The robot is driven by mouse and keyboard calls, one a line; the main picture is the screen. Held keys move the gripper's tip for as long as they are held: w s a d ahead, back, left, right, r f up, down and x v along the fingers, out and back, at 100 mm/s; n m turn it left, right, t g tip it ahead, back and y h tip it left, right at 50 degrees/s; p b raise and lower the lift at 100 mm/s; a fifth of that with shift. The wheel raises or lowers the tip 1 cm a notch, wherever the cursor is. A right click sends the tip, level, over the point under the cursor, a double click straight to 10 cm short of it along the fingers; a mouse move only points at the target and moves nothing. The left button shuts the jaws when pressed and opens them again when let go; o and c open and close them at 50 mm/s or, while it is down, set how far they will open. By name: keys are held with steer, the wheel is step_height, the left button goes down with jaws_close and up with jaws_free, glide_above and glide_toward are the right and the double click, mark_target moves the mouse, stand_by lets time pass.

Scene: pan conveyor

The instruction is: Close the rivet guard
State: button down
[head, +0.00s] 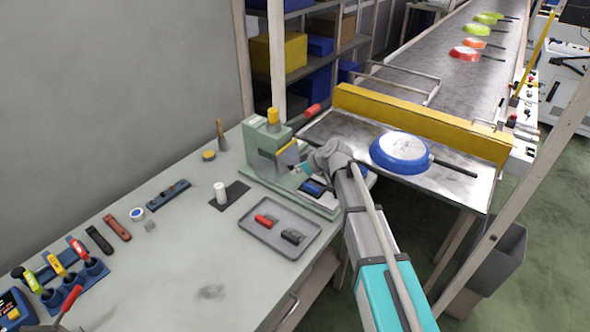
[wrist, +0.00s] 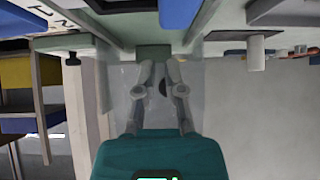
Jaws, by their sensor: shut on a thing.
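The green rivet press (head: 262,150) stands on the bench's back right, with a yellow cap and a red-ended lever. My gripper (head: 303,169) is at the front of the press, beside a yellow bar; my own arm hides part of the press base. In the wrist view my gripper (wrist: 158,66) has its two fingers at a clear panel, the rivet guard (wrist: 158,100). It is shut on the guard, though the exact contact is hard to see. A dark round spot shows between the fingers. I cannot tell the guard's angle.
A grey tray (head: 258,246) with a red and a black piece lies in front of the press. A white cylinder (head: 220,192) stands left of it. A blue pan (head: 399,153) rests on the conveyor end at right, behind my arm. The front bench is mostly clear.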

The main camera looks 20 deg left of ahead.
mark_target(334, 193)
steer(key=shift+w+a+r, duration=0.3)
steer(key=shift+a+r, duration=0.2)
steer(key=s+d, duration=0.1)
steer(key=d, duration=0.3)
steer(key=s+d, duration=0.2)
steer(key=d, duration=0.3)
steer(key=s+d, duration=0.1)
steer(key=d, duration=0.4)
steer(key=shift+s+d+r, duration=0.1)
steer(key=shift+s+d, duration=0.1)
steer(key=shift+s, duration=0.1)
